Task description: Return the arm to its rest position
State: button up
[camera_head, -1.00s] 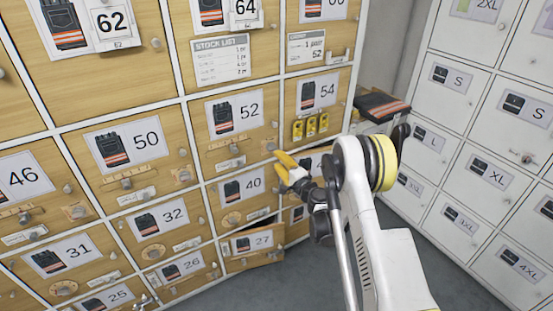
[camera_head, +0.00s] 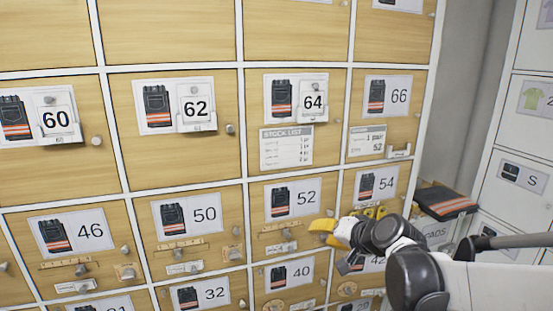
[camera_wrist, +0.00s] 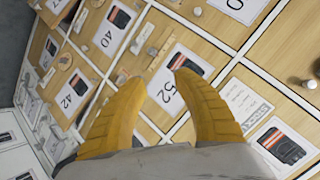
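My gripper (camera_head: 328,232) has yellow fingers and is in front of the wooden lockers, beside the lower right of door 52 (camera_head: 292,199). In the wrist view my gripper (camera_wrist: 152,80) has its two fingers spread apart with nothing between them. Door 52 (camera_wrist: 168,92) shows behind the gap. My arm (camera_head: 415,275) reaches in from the lower right of the head view and hides part of the doors below 54 (camera_head: 376,187).
Wooden lockers with number cards and knobs fill most of the head view. Folded dark workwear with an orange stripe (camera_head: 445,201) lies right of door 54. White lockers (camera_head: 521,178) stand at the right. A stock list (camera_head: 286,147) hangs under 64.

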jog(key=s+d+f+n+g+h, duration=0.1)
jog(key=s+d, duration=0.1)
jog(key=s, duration=0.7)
jog(key=s+d+f+n+g+h, duration=0.1)
jog(key=s+d+n+h, duration=0.1)
jog(key=s, duration=0.7)
jog(key=s+d+f+n+g+h, duration=0.1)
jog(key=s+d+h, duration=0.1)
jog(key=s, duration=0.7)
jog(key=shift+s+d+f+g, duration=0.3)
jog(key=shift+d+f, duration=0.05)
jog(key=shift+d, duration=0.05)
